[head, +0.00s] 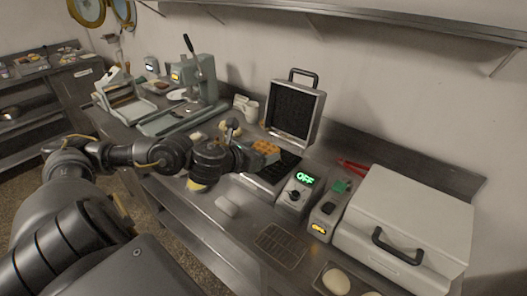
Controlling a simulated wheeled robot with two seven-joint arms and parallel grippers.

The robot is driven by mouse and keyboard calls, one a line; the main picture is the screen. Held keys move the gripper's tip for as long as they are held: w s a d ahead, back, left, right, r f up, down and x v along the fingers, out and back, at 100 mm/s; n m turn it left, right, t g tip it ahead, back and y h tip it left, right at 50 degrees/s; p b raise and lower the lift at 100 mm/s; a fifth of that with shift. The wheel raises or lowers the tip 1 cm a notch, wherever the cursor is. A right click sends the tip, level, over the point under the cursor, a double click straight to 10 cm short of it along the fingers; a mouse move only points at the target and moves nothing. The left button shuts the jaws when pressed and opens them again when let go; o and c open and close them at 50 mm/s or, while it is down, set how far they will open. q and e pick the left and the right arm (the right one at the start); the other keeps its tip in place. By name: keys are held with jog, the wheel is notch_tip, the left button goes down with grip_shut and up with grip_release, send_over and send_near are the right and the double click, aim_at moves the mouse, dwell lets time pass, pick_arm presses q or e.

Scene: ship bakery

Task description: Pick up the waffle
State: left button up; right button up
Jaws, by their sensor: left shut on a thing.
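A golden-brown waffle (265,147) is held at the front of my left gripper (255,155), just above the waffle iron's lower plate. My left gripper is shut on it; the fingertips are small and partly hidden by the arm. The waffle iron (316,112) stands open, with its dark lid plate raised and its lower plate (283,165) partly hidden behind the gripper. My right gripper is not in view.
A control box reading OFF (298,188) stands in front of the iron. A wire rack (279,246) lies near the counter's front edge. A large white closed appliance (408,222) fills the right. A shelf (400,18) runs along the wall above.

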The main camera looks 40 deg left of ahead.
aim_at(266, 152)
pick_arm(q)
jog(key=shift+s+d+r+p, duration=0.55)
jog(key=shift+s+d+p, duration=0.15)
jog(key=shift+s, duration=0.2)
jog(key=shift+s+d+r+p, duration=0.1)
jog(key=shift+s+r+p, duration=0.05)
jog(key=shift+s+p, duration=0.25)
